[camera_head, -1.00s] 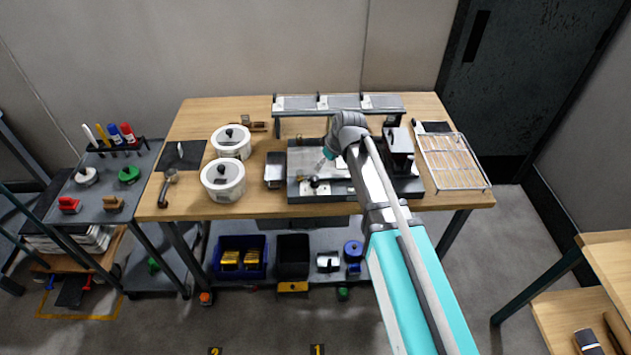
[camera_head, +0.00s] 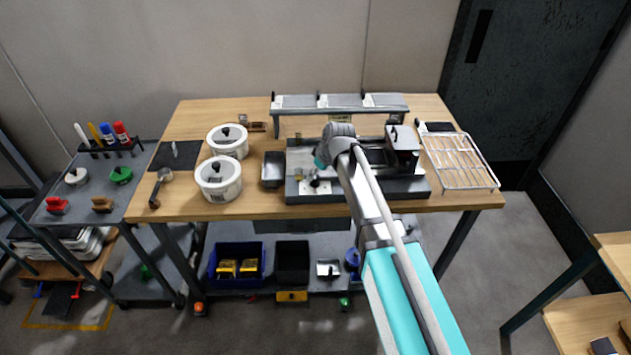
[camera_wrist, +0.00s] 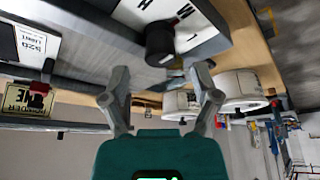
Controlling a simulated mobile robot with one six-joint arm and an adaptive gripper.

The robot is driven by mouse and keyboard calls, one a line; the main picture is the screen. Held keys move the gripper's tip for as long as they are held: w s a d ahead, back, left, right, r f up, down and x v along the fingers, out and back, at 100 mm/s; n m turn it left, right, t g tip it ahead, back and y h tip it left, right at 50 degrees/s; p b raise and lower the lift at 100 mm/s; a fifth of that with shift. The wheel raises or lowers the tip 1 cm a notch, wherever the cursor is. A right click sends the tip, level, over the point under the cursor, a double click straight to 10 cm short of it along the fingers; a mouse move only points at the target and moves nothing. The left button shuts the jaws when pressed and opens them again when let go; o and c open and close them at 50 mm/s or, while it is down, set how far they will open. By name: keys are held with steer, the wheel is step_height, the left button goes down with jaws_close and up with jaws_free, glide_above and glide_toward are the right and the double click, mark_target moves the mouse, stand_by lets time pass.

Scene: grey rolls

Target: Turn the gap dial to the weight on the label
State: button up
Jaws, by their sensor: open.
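The gap dial is a black knob (camera_wrist: 160,45) on a white plate (camera_wrist: 205,25) at the top of the wrist view. The plate shows an H, an M and a third mark at the right, perhaps an L; I cannot tell which mark the knob points to. The dial also shows small in the head view (camera_head: 314,181), at the front of the grey machine (camera_head: 375,197). My gripper (camera_wrist: 160,72) is open and empty, its fingers apart just short of the knob. A white label (camera_wrist: 30,42) at the left seems to read 520 and LIGHT.
A yellowish sign (camera_wrist: 28,101) hangs beside a red part in the wrist view. Two white lidded pots (camera_head: 228,140) and a dark tray (camera_head: 274,168) stand left of the machine. A wire rack (camera_head: 460,160) lies at the right. A low shelf (camera_head: 340,101) stands behind.

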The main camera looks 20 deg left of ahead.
steer(key=shift+b+x, duration=0.85)
steer(key=shift+x, duration=0.45)
jaws_close()
steer(key=shift+m, duration=0.3)
steer(key=m, duration=0.2)
steer(key=m+t+h, duration=0.1)
steer(key=m, duration=0.2)
steer(key=shift+t, duration=0.3)
steer(key=m+h, duration=0.1)
steer(key=m, duration=0.2)
steer(key=m+h, duration=0.1)
steer(key=m, duration=0.2)
steer(key=shift+t+h, duration=0.3)
steer(key=shift+t, duration=0.1)
